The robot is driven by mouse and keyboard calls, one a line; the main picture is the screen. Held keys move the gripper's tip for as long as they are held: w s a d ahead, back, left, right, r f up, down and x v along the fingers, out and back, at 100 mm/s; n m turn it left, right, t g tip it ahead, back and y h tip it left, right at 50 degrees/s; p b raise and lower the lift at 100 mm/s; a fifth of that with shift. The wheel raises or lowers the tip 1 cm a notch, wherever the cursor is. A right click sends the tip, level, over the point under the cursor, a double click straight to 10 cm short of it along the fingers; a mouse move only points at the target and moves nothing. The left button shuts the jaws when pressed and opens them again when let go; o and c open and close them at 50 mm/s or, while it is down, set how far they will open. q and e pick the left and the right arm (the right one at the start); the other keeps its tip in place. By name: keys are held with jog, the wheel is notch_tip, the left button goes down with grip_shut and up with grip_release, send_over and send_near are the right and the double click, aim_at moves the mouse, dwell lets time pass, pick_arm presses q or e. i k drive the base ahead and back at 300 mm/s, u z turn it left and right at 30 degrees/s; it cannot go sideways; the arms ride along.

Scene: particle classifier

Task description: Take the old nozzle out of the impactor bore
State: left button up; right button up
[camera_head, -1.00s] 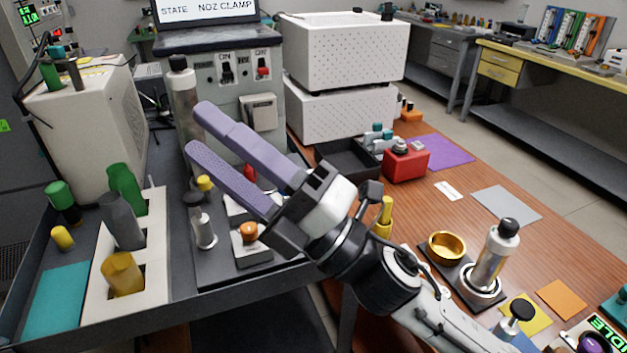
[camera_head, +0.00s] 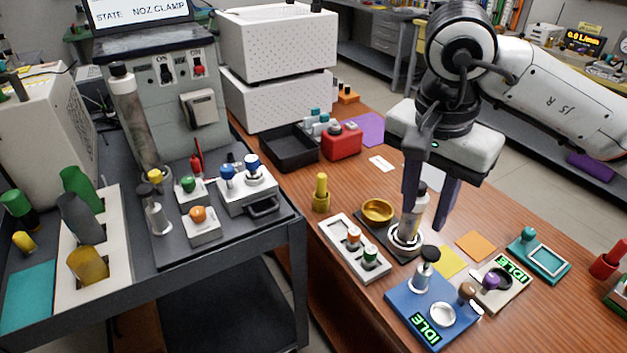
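My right gripper (camera_head: 424,214) points down with two purple fingers spread apart, over the wooden table. A silver cylinder (camera_head: 414,222) stands upright in a pale ring on a dark plate (camera_head: 372,224). The left finger overlaps its upper part in the picture and the right finger is clear to its right; contact cannot be told. No part is plainly recognisable as the old nozzle or the impactor bore. The grey machine's screen (camera_head: 138,12) reads "STATE NOZ CLAMP". My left gripper is out of view.
A gold bowl (camera_head: 377,210) stands beside the cylinder. A white block (camera_head: 338,232) with small knobbed parts, a blue station (camera_head: 405,307) marked IDLE and an orange pad (camera_head: 475,245) are nearby. The grey cart (camera_head: 260,232) on the left carries several knobbed parts.

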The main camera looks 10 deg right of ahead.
aim_at(252, 162)
jog(key=z, duration=1.25)
jog(key=i, duration=0.2)
jog(key=u, duration=1.55)
jog(key=i, duration=0.65)
jog(key=u, duration=0.7)
